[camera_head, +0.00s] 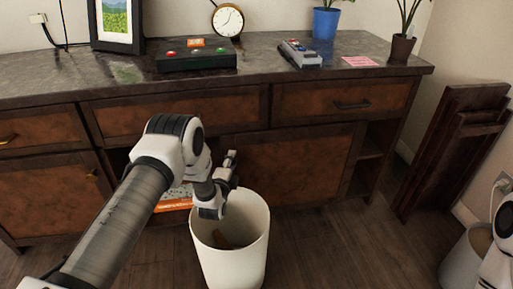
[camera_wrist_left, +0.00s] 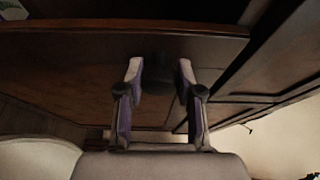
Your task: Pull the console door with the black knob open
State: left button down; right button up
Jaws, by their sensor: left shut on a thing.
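The console door (camera_head: 295,165) is a brown panel in the lower front of the console, right of my left arm. It also shows in the left wrist view (camera_wrist_left: 70,75). The black knob (camera_wrist_left: 159,72) is a dark round shape between the fingertips in the left wrist view. My left gripper (camera_head: 231,160) is at the left part of this door, and its fingers (camera_wrist_left: 160,80) are closed on the knob. In the head view the gripper hides the knob. I cannot tell whether the door stands slightly ajar. My right gripper is not in view.
A white bin (camera_head: 232,255) stands on the floor just below my left gripper. Open shelves (camera_head: 368,165) are right of the door. Dark wooden panels (camera_head: 455,145) lean at the right wall. The wooden floor (camera_head: 340,245) right of the bin is clear.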

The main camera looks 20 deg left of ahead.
pick_arm(q)
jog(key=s+a+p, duration=0.4)
jog(key=s+a, duration=0.4)
jog(key=a, duration=0.4)
jog(key=s+a+p, duration=0.5)
jog(key=s+a, duration=0.3)
jog(key=a, duration=0.5)
jog(key=shift+s+r, duration=0.15)
jog(key=shift+s, duration=0.25)
jog(key=c, duration=0.7)
grip_release()
jog(key=shift+w, duration=0.1)
jog(key=v, duration=1.2)
jog(key=shift+a, duration=0.15)
